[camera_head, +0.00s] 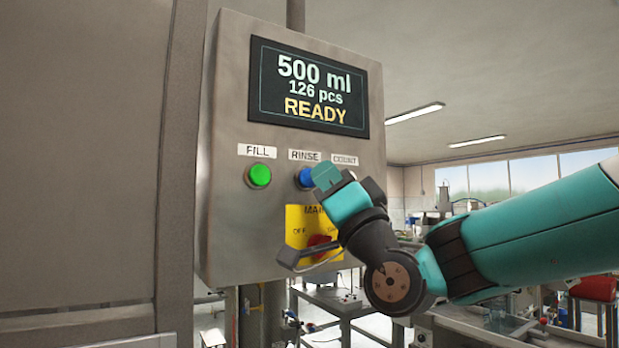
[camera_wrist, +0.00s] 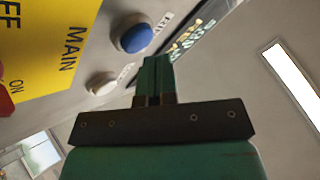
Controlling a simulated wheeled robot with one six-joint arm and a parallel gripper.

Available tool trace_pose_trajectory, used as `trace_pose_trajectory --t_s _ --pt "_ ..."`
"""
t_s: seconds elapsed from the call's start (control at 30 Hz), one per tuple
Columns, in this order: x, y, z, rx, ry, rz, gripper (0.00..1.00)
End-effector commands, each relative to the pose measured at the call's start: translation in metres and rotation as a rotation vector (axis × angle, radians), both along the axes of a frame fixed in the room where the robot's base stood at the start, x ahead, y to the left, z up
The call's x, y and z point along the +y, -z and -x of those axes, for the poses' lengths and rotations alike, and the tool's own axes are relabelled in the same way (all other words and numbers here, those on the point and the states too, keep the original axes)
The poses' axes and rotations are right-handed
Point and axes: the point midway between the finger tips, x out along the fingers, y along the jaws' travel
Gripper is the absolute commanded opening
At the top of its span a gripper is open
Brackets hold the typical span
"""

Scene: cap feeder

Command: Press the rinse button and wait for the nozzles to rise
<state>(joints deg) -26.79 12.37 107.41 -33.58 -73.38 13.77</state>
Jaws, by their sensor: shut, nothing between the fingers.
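The blue rinse button (camera_head: 304,178) is on the front of the grey control panel (camera_head: 225,130), under the label RINSE (camera_head: 304,155). My gripper (camera_head: 325,174) is shut and empty, its tip in front of the button's right side in the head view. In the wrist view the blue rinse button (camera_wrist: 132,38) lies beyond and left of the shut fingertips (camera_wrist: 155,60). I cannot tell whether the tip touches it; in the wrist view they look apart. The display (camera_head: 310,88) reads 500 ml, 126 pcs, READY. No nozzles are in view.
The green fill button (camera_head: 258,175) is left of the rinse button. A white button (camera_wrist: 101,83) under the COUNT label (camera_head: 344,160) is close on the other side. The yellow main switch plate (camera_head: 298,215) with its red knob (camera_head: 319,242) is below, partly behind my arm.

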Motion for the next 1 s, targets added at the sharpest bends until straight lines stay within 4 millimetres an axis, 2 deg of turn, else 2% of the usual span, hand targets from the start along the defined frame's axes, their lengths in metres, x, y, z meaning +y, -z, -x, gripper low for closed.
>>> trace_pose_trajectory --t_s 1.0 --pt "0.0061 -0.0003 -0.0086 0.001 -0.001 -0.001 0.0"
